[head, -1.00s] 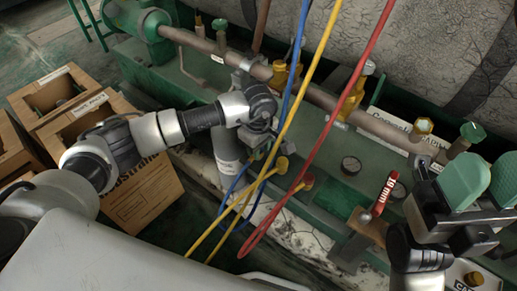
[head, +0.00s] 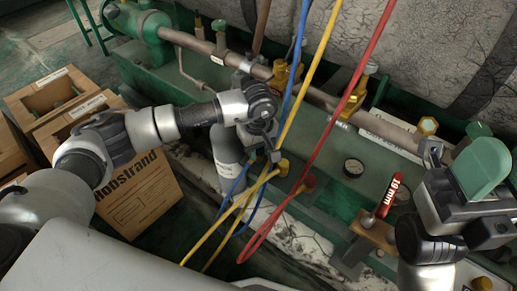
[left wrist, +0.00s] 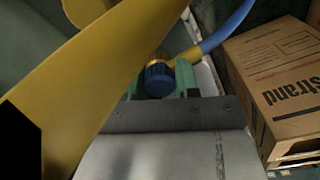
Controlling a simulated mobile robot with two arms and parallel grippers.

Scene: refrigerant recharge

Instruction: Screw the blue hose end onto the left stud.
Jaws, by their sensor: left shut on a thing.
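My left gripper (head: 268,150) reaches in from the left, in front of the green machine. In the left wrist view the blue hose end (left wrist: 160,78), a blue knurled cap with a brass collar, sits between its green fingers (left wrist: 188,80). The blue hose (head: 297,62) hangs down behind the yellow one and also curves away in the left wrist view (left wrist: 228,28). Brass valves stand on the pipe, one at the left (head: 285,76); which fitting is the left stud I cannot tell. My right gripper (head: 480,168) shows a green finger at the right edge; its other finger is cut off.
A yellow hose (head: 309,75) and a red hose (head: 354,80) hang close to my left gripper. A yellow band crosses the left wrist view closely.

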